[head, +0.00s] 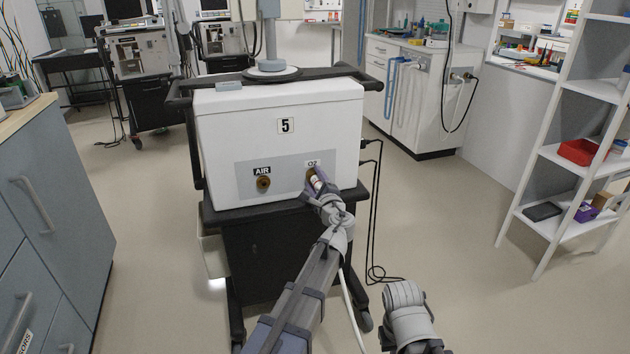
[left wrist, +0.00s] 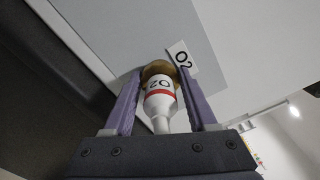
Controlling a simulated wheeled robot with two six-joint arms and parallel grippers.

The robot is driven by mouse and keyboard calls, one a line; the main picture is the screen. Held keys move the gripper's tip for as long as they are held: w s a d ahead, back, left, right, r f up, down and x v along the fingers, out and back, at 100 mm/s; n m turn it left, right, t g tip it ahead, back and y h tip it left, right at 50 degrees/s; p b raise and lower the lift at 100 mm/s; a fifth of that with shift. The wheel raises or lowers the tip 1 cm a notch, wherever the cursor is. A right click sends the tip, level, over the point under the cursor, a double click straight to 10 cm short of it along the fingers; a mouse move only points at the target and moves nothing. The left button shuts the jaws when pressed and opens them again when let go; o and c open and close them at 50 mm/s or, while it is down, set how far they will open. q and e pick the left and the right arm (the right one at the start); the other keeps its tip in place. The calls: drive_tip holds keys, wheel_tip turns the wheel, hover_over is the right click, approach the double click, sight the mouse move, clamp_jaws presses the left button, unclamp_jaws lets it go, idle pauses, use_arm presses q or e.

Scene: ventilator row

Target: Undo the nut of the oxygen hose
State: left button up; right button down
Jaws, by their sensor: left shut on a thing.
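The white ventilator (head: 240,130), marked 5, stands on a dark cart with a grey port panel on its front. The brass oxygen nut (left wrist: 158,68) sits at the O2 port at the panel's right. The oxygen hose's white end (left wrist: 160,103), with a red band and an O2 mark, comes out of the nut. My left gripper (head: 316,180) is at the O2 port, its two purple fingers shut on the nut from both sides. In the head view the gripper hides most of the nut. My right gripper is out of view; only a grey arm part shows low right.
The brass AIR port (head: 264,183) is left of the O2 port, with no hose on it. Black cables (head: 375,220) hang at the cart's right side. A grey drawer cabinet (head: 50,210) is at the left and a white shelf (head: 565,160) at the right. Floor between is clear.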

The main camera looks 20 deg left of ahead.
use_arm(q)
drive_tip(key=n, duration=0.5)
drive_tip(key=shift+f+n, duration=0.15)
drive_tip(key=shift+n, duration=0.15)
drive_tip(key=n, duration=0.9)
drive_tip(key=shift+f+b, duration=0.15)
drive_tip(key=shift+b, duration=0.15)
drive_tip(key=n, duration=0.4)
drive_tip(key=shift+d+n, duration=0.1)
drive_tip(key=shift+n, duration=0.2)
drive_tip(key=n, duration=0.5)
drive_tip(key=shift+w+d, duration=0.1)
drive_tip(key=n, duration=0.9)
drive_tip(key=shift+w+d, duration=0.1)
drive_tip(key=shift+n, duration=2.5)
